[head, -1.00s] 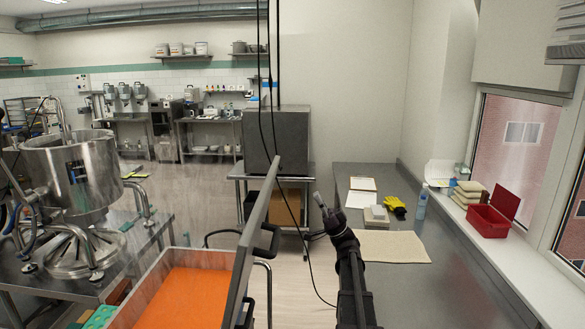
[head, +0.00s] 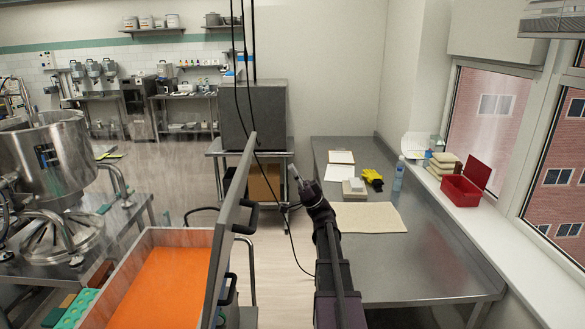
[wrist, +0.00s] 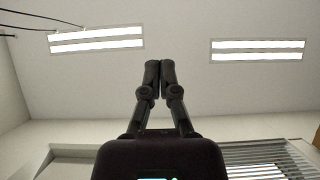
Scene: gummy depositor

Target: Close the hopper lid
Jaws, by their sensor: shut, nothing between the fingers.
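The hopper lid (head: 226,238) is a grey panel standing open, close to upright, along the right side of the hopper (head: 121,256). Black handles show on the lid's right face. Bright orange contents fill the hopper. My gripper (head: 293,171) is to the right of the lid and apart from it, at the end of my dark arm, pointing up. In the wrist view my gripper (wrist: 159,66) has its fingers together with nothing between them, against the ceiling.
A steel counter (head: 400,280) at the right holds a cloth, clipboard, yellow gloves and a bottle. A red box (head: 461,190) sits on the window sill. A large steel kettle (head: 50,165) stands at the left. Black cables hang behind the lid. Floor shows between lid and counter.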

